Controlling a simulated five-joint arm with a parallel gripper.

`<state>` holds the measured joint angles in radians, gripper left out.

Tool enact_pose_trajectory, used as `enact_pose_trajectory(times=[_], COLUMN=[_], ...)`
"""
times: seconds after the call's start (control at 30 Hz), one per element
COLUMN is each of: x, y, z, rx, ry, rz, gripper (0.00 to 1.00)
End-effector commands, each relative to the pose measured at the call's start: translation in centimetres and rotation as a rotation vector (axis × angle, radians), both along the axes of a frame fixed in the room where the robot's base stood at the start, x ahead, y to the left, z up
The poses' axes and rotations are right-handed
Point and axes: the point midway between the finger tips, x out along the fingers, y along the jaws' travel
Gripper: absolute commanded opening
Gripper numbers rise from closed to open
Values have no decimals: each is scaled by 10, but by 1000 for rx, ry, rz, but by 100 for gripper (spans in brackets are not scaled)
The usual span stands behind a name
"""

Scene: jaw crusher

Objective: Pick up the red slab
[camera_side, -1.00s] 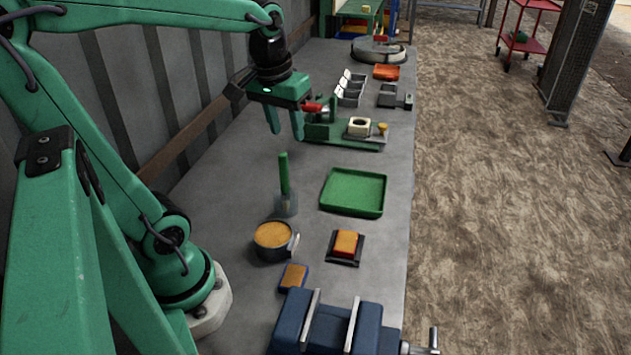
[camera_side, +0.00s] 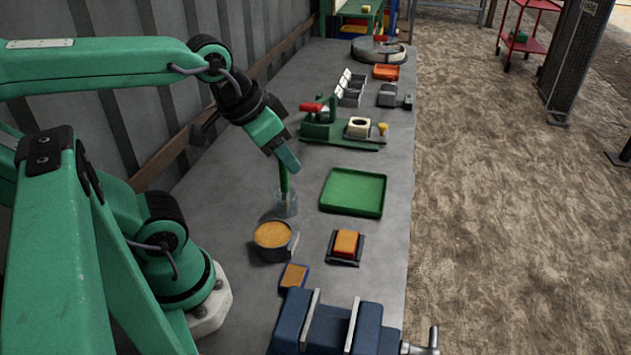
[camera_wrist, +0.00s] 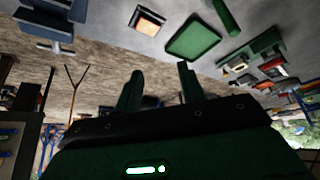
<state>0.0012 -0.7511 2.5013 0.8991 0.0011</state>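A red-orange block with a lighter orange top (camera_side: 346,243) lies on a black pad on the near right of the bench; it is the closest match to a red slab, though I cannot be sure. It also shows in the wrist view (camera_wrist: 147,20), near the top. My gripper (camera_side: 288,163) is tilted down and hangs in the air above the bench, left of the green tray. In the wrist view its two fingers (camera_wrist: 160,82) are apart with nothing between them. In the side view it overlaps the top of a green stick.
The green stick stands in a clear holder (camera_side: 286,204). A green tray (camera_side: 353,192), a round tub (camera_side: 272,236), a blue-edged pad (camera_side: 294,276) and a blue vise (camera_side: 330,328) are near.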

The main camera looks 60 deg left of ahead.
Motion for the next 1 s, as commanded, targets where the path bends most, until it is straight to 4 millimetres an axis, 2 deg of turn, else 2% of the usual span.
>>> enact_pose_trajectory(times=[0.47,0.5,0.63,1.0], x=[0,0,0,1], y=[0,0,0,0], z=[0,0,0,0], rx=[0,0,0,-3], ry=[1,1,1,4], rz=[2,2,2,6], gripper=[39,41,67,67])
